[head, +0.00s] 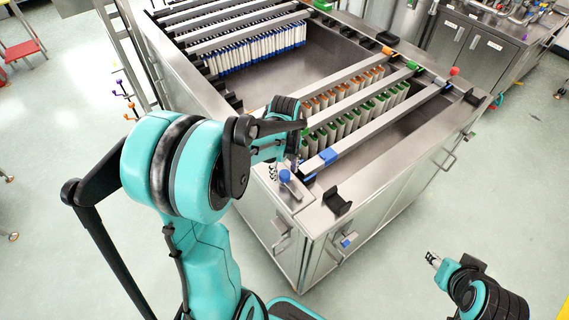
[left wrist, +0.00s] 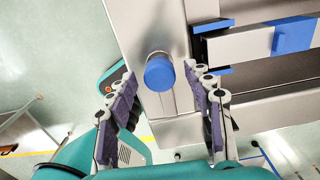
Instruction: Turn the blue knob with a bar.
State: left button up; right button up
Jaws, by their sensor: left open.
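The blue knob (head: 285,176) is a short blue cylinder at the near corner of the steel machine's top, by a grey metal piece. In the left wrist view the blue knob (left wrist: 160,73) shows its round blue end near the middle. My left gripper (head: 287,164) is right by the knob. In the left wrist view my left gripper (left wrist: 161,76) is open, with one finger to each side of the knob in the picture and a visible gap on both sides. I cannot tell the height between them. My right gripper (head: 434,260) is far off at the lower right, too small to judge.
The steel machine (head: 385,165) holds racks of cartridges with orange, green and blue ends. A rail with a blue block (head: 328,155) runs beside the knob. A black bracket (head: 337,201) stands on the near edge. A blue-marked handle (head: 346,242) is on the front.

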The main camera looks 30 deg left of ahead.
aim_at(285, 173)
pick_arm(q)
notch_tip(285, 173, up, 12)
jog(key=shift+f, duration=0.2)
dwell(0.5)
jog(key=s+d+f+n+t+b, duration=0.2)
jog(key=s+d+f+n, duration=0.1)
jog(key=n, duration=0.4)
jog(key=s+d+f+n+t+b, duration=0.2)
jog(key=s+d+f+n+b, duration=0.1)
jog(key=n, duration=0.3)
jog(key=s+d+f+n+t+b, duration=0.2)
jog(key=s+d+n, duration=0.1)
jog(key=n, duration=0.4)
jog(key=shift+s+d+f+n+t+b, duration=0.2)
jog(key=shift+d+f+n+t+b, duration=0.15)
jog(key=shift+d, duration=0.4)
jog(key=shift+s+d+f+n+t, duration=0.2)
jog(key=shift+d+f+n+t, duration=0.15)
jog(key=shift+n, duration=0.6)
jog(key=shift+f, duration=0.1)
